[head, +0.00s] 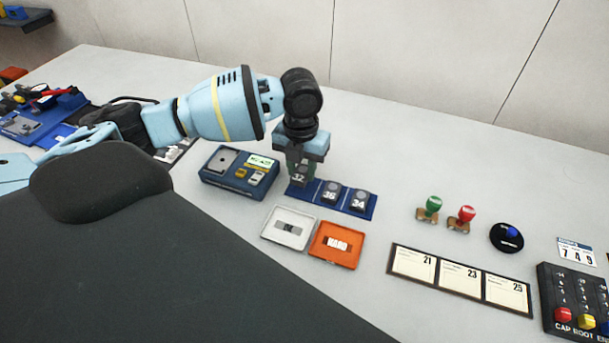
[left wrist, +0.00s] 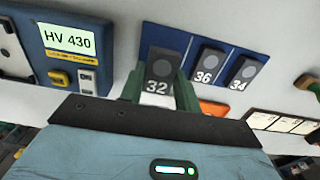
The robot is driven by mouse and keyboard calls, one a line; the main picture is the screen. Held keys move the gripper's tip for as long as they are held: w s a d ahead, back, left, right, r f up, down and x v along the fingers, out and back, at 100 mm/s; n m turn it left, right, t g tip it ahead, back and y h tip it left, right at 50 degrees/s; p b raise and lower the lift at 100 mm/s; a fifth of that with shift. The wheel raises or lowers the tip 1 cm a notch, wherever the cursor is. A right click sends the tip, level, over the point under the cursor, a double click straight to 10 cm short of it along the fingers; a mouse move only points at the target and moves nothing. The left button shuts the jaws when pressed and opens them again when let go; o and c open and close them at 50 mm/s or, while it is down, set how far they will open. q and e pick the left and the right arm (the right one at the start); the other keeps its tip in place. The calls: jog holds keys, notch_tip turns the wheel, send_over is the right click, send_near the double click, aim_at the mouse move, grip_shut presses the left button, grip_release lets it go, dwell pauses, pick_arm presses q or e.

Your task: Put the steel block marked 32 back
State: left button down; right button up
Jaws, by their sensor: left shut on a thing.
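The steel block marked 32 (head: 300,175) is dark with a grey round face; it also shows in the left wrist view (left wrist: 160,72). My left gripper (head: 302,165) is shut on it, with green fingers on both sides. The block is at the left end of the blue rack (head: 325,205); I cannot tell whether it touches the rack. The blocks marked 36 (head: 331,193) and 34 (head: 360,201) sit upright in the rack to its right. My right gripper is not in view.
A blue hardness tester (head: 238,172) reading HV 430 stands just left of the rack. A white tray (head: 272,238) and an orange tray (head: 318,256) lie in front. Stamps (head: 465,217) and date cards (head: 460,279) are to the right. Bare table lies behind the rack.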

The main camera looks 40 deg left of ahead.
aim_at(304, 171)
pick_arm(q)
jog(key=shift+w, duration=0.1)
jog(key=shift+w+d, duration=0.1)
jog(key=shift+w, duration=0.1)
jog(key=shift+w+f, duration=0.15)
jog(key=shift+f, duration=1.6)
jog(key=shift+f, duration=0.15)
jog(key=c, duration=1)
grip_release()
notch_tip(304, 171, up, 12)
jog(key=shift+r+p, duration=0.15)
jog(key=shift+p, duration=0.2)
